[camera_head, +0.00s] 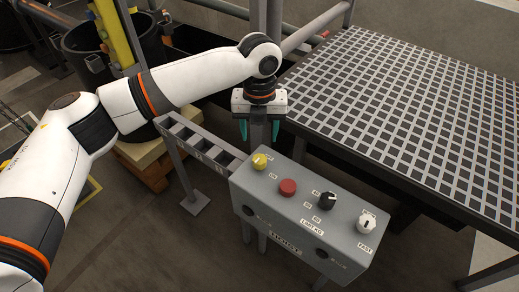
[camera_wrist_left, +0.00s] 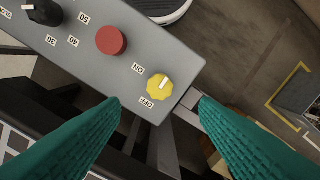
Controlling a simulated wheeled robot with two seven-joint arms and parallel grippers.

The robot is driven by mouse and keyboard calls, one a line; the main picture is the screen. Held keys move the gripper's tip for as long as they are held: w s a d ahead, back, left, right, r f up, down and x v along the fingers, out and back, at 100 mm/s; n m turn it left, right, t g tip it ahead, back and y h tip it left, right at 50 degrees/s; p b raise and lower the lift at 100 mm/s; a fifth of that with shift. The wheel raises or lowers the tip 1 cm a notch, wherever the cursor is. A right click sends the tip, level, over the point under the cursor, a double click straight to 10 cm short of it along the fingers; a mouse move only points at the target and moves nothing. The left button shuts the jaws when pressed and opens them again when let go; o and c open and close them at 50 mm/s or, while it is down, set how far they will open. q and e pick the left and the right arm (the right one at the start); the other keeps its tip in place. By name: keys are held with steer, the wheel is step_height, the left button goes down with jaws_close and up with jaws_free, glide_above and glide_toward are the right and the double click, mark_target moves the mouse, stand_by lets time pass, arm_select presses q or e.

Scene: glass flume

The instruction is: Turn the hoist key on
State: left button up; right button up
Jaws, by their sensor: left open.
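The hoist key is a yellow knob (camera_head: 260,161) with a white bar at the far left end of the grey hoist control box (camera_head: 262,205). In the left wrist view the yellow knob (camera_wrist_left: 159,88) sits between the ON and OFF labels, with its white bar slanting to the upper right. I cannot tell which position it is set to. My left gripper (camera_head: 259,131) is open and empty, its teal fingers pointing down above and slightly behind the knob, apart from it. In the left wrist view the fingertips (camera_wrist_left: 158,104) stand either side of the knob. My right gripper is not in view.
A red button (camera_head: 288,187), a black dial (camera_head: 327,201) and a white dial (camera_head: 366,223) share the box top with the knob. A large grating platform (camera_head: 420,120) lies behind at the right. A grey slotted rail (camera_head: 205,146) runs up to the box's left end.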

mark_target(259, 159)
arm_select(q)
step_height(259, 159, down, 4)
steer(key=shift+s+r, duration=0.15)
steer(key=shift+r, duration=0.05)
step_height(259, 159, down, 6)
steer(key=shift+r+p, duration=0.1)
steer(key=shift+p, duration=0.4)
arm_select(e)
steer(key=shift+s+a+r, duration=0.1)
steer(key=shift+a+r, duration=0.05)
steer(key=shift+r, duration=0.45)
arm_select(q)
steer(key=shift+c, duration=0.5)
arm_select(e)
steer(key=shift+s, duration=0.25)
arm_select(q)
steer(key=c, duration=0.9)
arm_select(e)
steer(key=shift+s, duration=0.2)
